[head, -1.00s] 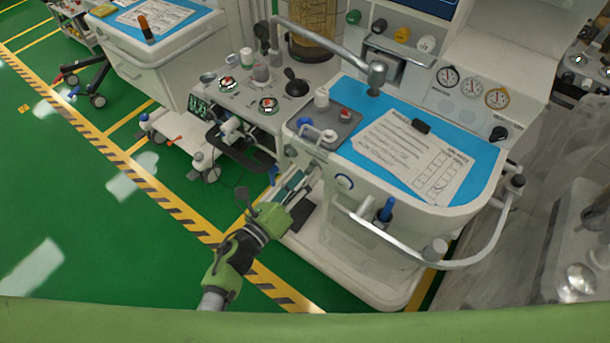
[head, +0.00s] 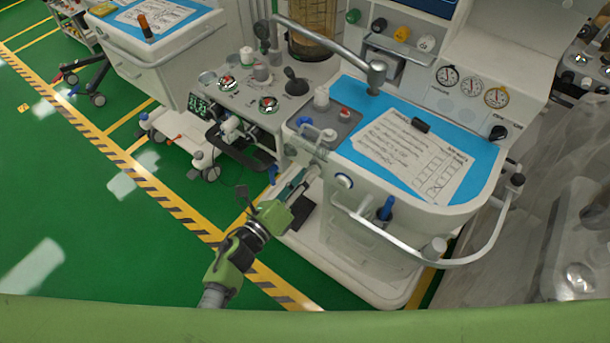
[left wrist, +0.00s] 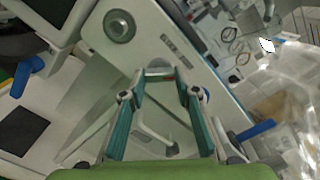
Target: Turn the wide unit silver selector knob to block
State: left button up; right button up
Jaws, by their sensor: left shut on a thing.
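The wide white unit (head: 400,225) stands in the middle of the head view, with a blue mat on its worktop. My left gripper (head: 314,170) reaches its front left face from below. In the left wrist view the two teal fingers (left wrist: 160,75) close in on a small silver-grey knob (left wrist: 158,70) on the white panel, beside a small dark label. I take this to be the silver selector knob. The fingertips partly cover it, and its pointer and the label's words cannot be read. My right gripper is not in view.
A round grey knob (left wrist: 120,26) sits on the same panel. A blue-ringed button (head: 344,182) and a curved rail (head: 400,243) are to the right of my gripper. A narrower unit (head: 250,100) stands at left. Green floor is free at left.

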pick_arm(q)
jog(key=shift+n+p, duration=1.6)
jog(key=shift+n, duration=6.8)
jog(key=shift+f, duration=0.1)
jog(key=shift+c, duration=0.2)
jog(key=o, duration=1.1)
jog(key=shift+s, duration=0.1)
jog(key=v, duration=1.2)
